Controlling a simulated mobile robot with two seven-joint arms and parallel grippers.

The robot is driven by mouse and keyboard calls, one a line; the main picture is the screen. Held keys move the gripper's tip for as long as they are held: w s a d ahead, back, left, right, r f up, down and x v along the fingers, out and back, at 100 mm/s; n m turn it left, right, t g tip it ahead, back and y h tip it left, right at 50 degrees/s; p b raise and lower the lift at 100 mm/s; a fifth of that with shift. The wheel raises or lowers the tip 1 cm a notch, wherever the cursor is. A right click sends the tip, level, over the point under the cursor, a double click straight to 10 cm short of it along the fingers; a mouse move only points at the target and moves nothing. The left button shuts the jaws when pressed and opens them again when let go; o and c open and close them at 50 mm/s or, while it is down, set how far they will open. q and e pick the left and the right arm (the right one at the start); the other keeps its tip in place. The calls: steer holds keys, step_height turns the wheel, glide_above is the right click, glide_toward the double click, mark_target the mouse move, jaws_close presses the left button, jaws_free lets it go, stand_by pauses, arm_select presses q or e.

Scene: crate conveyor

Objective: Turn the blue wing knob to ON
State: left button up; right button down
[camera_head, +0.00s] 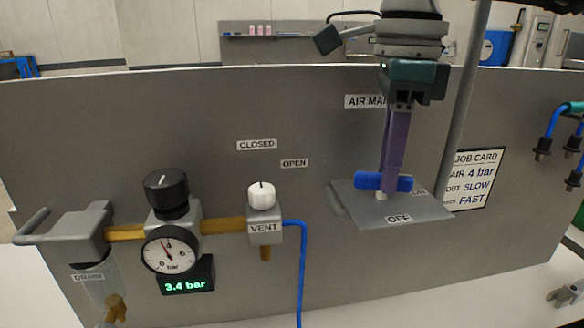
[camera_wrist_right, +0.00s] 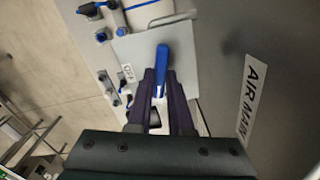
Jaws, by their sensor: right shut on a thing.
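The blue wing knob (camera_head: 369,181) sits on a grey plate (camera_head: 357,202) that juts out from the panel. Its wing lies left to right in the head view, its right end near a partly covered ON label (camera_head: 419,191). The OFF label (camera_head: 398,219) is at the plate's front edge. My right gripper (camera_head: 389,184) reaches down from above, its purple fingers shut on the knob. In the right wrist view the knob (camera_wrist_right: 161,60) shows between the two fingertips (camera_wrist_right: 160,80). My left gripper is not in view.
An AIR MAIN sign (camera_head: 364,102) is on the grey panel (camera_head: 330,120) behind the arm. To the left are a white VENT knob (camera_head: 262,195), a black knob (camera_head: 166,188) and a display (camera_head: 186,284) reading 3.4 bar. A job card (camera_head: 474,180) is to the right.

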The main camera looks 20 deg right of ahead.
steer(key=n+b, duration=0.1)
steer(key=n, duration=0.2)
steer(key=shift+r+n, duration=0.1)
steer(key=shift+n, duration=0.4)
steer(key=c, duration=0.8)
jaws_free()
steer(key=shift+b, duration=0.3)
step_height(320, 180, up, 10)
steer(key=shift+f+b, duration=0.1)
steer(key=shift+b, duration=0.65)
